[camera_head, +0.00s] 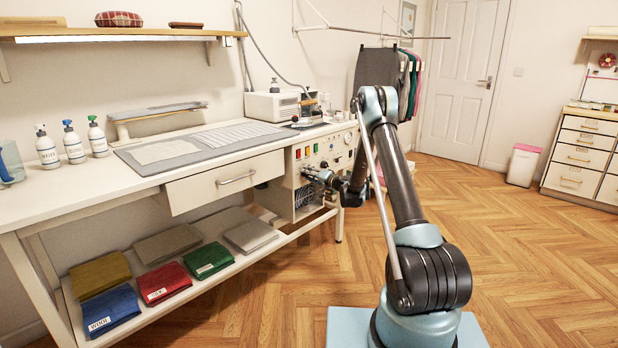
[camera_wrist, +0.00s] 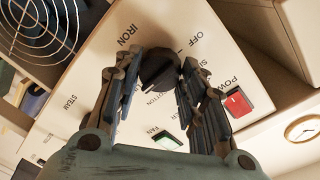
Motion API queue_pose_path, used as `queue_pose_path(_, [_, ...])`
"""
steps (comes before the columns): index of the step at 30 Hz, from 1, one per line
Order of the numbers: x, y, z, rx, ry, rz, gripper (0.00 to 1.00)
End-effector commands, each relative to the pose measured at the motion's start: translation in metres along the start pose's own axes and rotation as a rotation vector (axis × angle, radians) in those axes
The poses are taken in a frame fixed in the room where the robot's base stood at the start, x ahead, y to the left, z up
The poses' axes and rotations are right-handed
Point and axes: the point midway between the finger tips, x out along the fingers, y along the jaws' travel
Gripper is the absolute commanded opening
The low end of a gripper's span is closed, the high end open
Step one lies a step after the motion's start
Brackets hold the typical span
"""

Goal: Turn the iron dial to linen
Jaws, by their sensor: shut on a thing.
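The iron dial (camera_wrist: 158,66) is a dark round knob on a cream control panel (camera_wrist: 95,75), with the word IRON printed beside it. The words OFF and parts of other settings show around the dial. The word linen is not readable, and I cannot tell where the dial points. My gripper (camera_wrist: 163,74) has its two dark jointed fingers shut on the dial, one on each side. In the head view my gripper (camera_head: 320,176) is at the front of the panel (camera_head: 310,152), and the dial is hidden there.
A red power switch (camera_wrist: 237,101) is close to the right finger, and a fan switch (camera_wrist: 167,141) lies between the fingers. A wire fan guard (camera_wrist: 40,25) is at the upper left.

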Motion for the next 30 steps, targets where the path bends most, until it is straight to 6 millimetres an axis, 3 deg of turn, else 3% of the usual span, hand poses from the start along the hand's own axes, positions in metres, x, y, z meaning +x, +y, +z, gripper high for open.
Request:
queue_pose_path(1, [-0.002, 0.005, -0.005, -0.001, 0.010, 0.008, 0.42])
queue_pose_path(3, [-0.002, 0.004, -0.005, -0.001, 0.010, 0.007, 0.58])
queue_pose_path(17, [-0.008, 0.001, -0.001, -0.001, 0.003, 0.002, 0.58])
queue_pose_path(30, [-0.085, 0.003, -0.002, -0.001, 0.005, 0.004, 0.58])
